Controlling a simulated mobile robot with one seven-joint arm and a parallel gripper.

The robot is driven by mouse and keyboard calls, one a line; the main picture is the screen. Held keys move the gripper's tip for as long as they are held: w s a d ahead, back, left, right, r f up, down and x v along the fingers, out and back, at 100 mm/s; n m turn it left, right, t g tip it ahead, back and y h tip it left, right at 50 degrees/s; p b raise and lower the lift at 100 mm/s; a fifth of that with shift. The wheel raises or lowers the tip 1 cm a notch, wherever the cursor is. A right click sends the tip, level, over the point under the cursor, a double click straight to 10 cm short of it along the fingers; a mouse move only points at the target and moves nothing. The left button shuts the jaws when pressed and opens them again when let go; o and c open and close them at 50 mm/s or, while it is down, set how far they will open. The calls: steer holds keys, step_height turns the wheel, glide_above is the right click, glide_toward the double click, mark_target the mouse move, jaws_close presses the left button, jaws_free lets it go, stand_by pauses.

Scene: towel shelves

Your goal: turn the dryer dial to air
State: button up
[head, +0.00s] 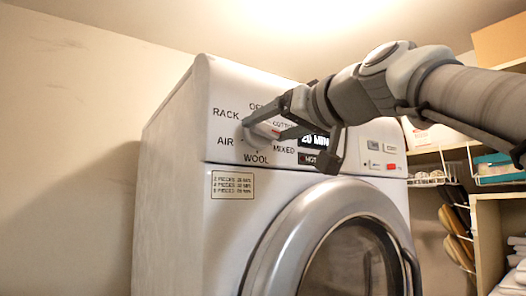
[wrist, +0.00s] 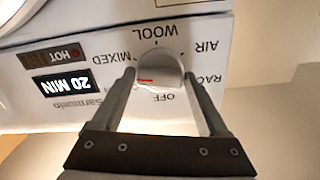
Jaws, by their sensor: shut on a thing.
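The dryer dial (wrist: 160,66) is a pale round knob with a short red mark. The wrist view is upside down. The red mark lies on the MIXED and COTTON side, away from AIR (wrist: 205,47); I cannot tell exactly which label it points to. My gripper (wrist: 160,75) is shut on the dial, one finger on each side. In the head view my gripper (head: 264,129) reaches the dial from the right and partly hides it and the COTTON label. AIR (head: 225,141) is at the dial's lower left.
The dryer (head: 175,180) has a lit display reading 20 MIN (wrist: 65,84) beside the dial. A round door (head: 275,235) sits below. A shelf unit (head: 482,250) with towels and baskets stands at the right. The wall left of the dryer is bare.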

steer(key=m+p, duration=0.1)
steer(key=m, duration=0.6)
steer(key=m+p, duration=0.2)
steer(key=m, duration=0.4)
steer(key=shift+m, duration=0.4)
steer(key=m+p, duration=0.3)
steer(key=m, duration=1)
steer(key=shift+m+p, duration=0.3)
steer(key=shift+p, duration=0.1)
steer(key=o, duration=1.2)
steer(key=shift+o, duration=0.2)
